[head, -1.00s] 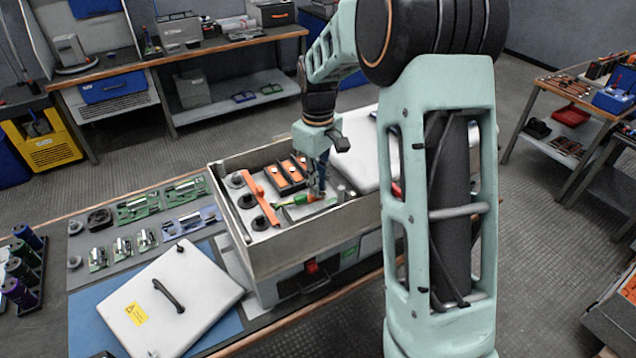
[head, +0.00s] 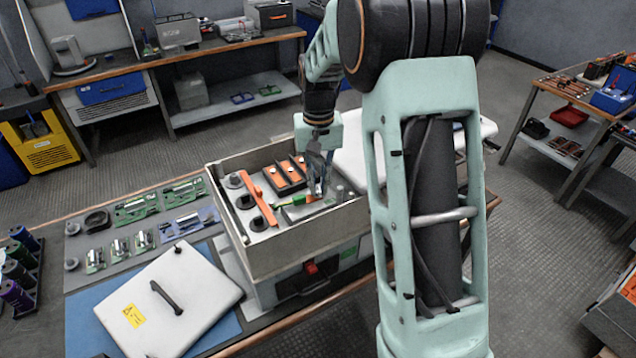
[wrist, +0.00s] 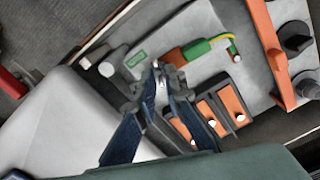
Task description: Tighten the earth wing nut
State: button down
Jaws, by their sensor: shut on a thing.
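The open grey capacitor box (head: 255,262) stands on the bench in the head view. My gripper (head: 318,192) points down into it at the right part of the panel. In the wrist view my gripper (wrist: 161,76) has its fingertips close together around a small metal piece, apparently the earth wing nut, mostly hidden by the fingers. A green-yellow earth lead (wrist: 203,47) ends in an orange-brown lug (wrist: 174,57) beside the fingertips. The lead also shows in the head view (head: 288,203). A green label (wrist: 136,60) lies on the panel nearby.
An orange bar (wrist: 268,40) with black knobs (wrist: 295,40) and a block of orange strips (wrist: 225,105) stand near the gripper. Box walls surround the work. A white lid (head: 190,300) lies front left; another white panel (head: 355,155) lies behind the box.

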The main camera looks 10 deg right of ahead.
aim_at(319, 190)
jog(key=shift+w+r+m, duration=0.15)
jog(key=shift+r+m, duration=0.05)
jog(key=shift+m, duration=0.2)
jog(key=c, duration=2.3)
grip_release()
jog(key=shift+c, duration=0.2)
notch_tip(319, 190, up, 12)
jog(key=shift+s, duration=0.2)
